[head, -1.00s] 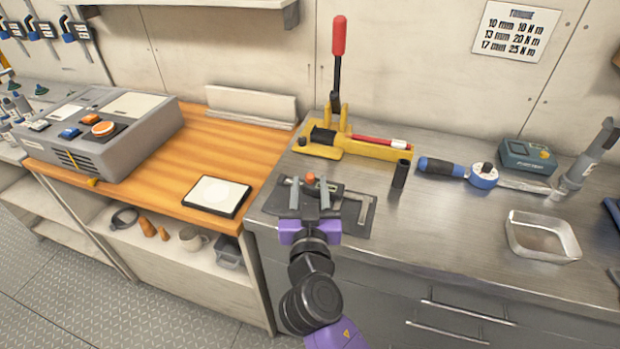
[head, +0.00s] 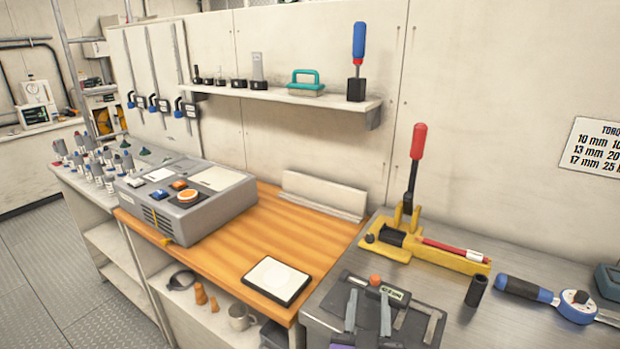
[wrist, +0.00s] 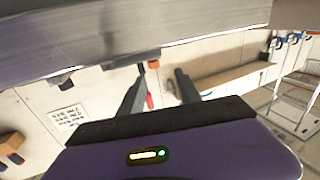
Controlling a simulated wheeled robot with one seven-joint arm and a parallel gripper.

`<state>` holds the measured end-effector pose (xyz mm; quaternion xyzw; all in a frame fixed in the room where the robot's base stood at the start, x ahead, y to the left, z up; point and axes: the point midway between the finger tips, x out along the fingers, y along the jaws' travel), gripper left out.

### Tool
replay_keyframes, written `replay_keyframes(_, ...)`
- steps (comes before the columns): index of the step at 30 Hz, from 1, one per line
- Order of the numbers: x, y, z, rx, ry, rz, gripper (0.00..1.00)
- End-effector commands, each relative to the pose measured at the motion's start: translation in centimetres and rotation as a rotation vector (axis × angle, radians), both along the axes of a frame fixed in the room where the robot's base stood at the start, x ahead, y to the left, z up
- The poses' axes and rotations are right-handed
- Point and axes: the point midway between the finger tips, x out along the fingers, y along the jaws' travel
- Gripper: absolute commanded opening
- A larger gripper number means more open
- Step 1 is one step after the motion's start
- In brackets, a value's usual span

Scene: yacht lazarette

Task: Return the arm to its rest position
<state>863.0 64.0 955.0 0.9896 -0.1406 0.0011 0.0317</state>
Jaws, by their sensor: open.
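My gripper (head: 368,312) shows at the lower edge of the head view, its two grey fingers apart with nothing between them. It appears over the dark grey plate (head: 424,325) at the steel bench's near left corner; its height above the plate is hard to judge. A small orange-topped item and a labelled dark block (head: 392,293) show just beyond the fingertips. In the wrist view, the open fingers (wrist: 160,92) point away over my purple gripper body, and the view looks upside down. Most of my arm is out of the head view.
A yellow press (head: 425,243) with a red-handled lever stands behind the gripper. A wooden counter (head: 250,235) with a white-topped pad (head: 277,280) is to the left. A wall shelf (head: 290,98) hangs above.

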Motion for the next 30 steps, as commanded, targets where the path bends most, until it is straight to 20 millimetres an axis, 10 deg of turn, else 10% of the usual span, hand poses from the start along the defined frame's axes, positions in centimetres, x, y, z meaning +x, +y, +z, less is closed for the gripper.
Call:
replay_keyframes(11,-4.8,4.9,-0.7,-0.127,-0.014,0.340,0.40)
replay_keyframes(30,-26.6,-1.6,-3.7,-0.050,0.029,0.450,0.40)
